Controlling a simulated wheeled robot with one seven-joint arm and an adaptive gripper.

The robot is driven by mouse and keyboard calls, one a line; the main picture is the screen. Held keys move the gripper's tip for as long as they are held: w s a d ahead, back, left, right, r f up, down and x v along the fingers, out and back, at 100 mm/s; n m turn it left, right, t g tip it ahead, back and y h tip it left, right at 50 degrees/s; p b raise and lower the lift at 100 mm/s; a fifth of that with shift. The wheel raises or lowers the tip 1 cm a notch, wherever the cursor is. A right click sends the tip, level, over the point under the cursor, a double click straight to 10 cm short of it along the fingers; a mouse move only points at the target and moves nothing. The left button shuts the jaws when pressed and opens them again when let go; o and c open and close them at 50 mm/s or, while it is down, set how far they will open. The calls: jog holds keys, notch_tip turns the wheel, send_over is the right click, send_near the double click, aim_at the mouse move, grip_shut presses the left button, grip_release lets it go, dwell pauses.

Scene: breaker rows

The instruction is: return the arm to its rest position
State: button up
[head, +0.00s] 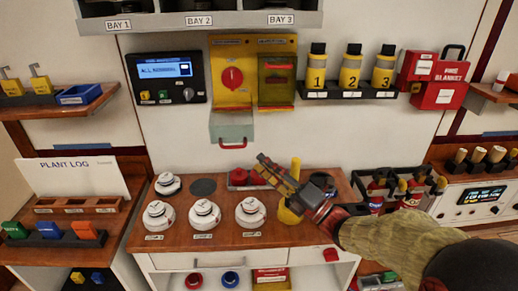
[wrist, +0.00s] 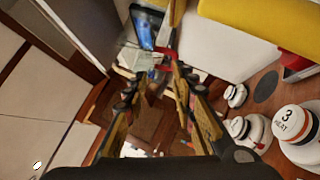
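My gripper (head: 262,163) is in front of the panel wall, above the middle counter, pointing up and to the left. My arm reaches in from the lower right. In the wrist view my gripper's two long yellow-and-black fingers (wrist: 166,75) converge towards the tips, with a narrow gap between them. Nothing is seen held. The red handle (head: 233,145) of a green-grey flap (head: 232,126) is left of the fingertips in the head view. In the wrist view a red handle (wrist: 167,55) shows just beyond the tips; I cannot tell whether they touch.
White round devices (head: 204,214) stand on the wooden counter (head: 190,240). A yellow cup-like object (head: 289,213) and a dark rack (head: 388,188) are near my gripper. A shelf holds numbered yellow bottles (head: 350,70). A yellow panel (head: 232,75) hangs above the flap.

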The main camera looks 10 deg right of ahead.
jog(key=w+d+r+m+t+h+p, duration=0.1)
jog(key=w+d+r+m+t+h, duration=0.15)
jog(key=m+h, duration=0.3)
jog(key=s+d+r+m+g+h+p, duration=0.25)
jog(key=s+d+m+h, duration=0.25)
jog(key=d+m+h, duration=0.75)
jog(key=s+a+f+m+g+p, duration=0.1)
jog(key=s+f+m+g, duration=0.1)
jog(key=s, duration=0.6)
jog(key=s+a+f+m+g+y+p, duration=0.1)
jog(key=s+m+g, duration=0.3)
jog(key=s, duration=0.5)
jog(key=s+a+f+m+g+y+p, duration=0.1)
jog(key=s+a+f+m+g, duration=0.1)
jog(key=s+m, duration=0.5)
jog(key=shift+s+f+g, duration=0.8)
jog(key=shift+s, duration=0.1)
jog(key=shift+r+p, duration=0.1)
jog(key=shift+p, duration=0.25)
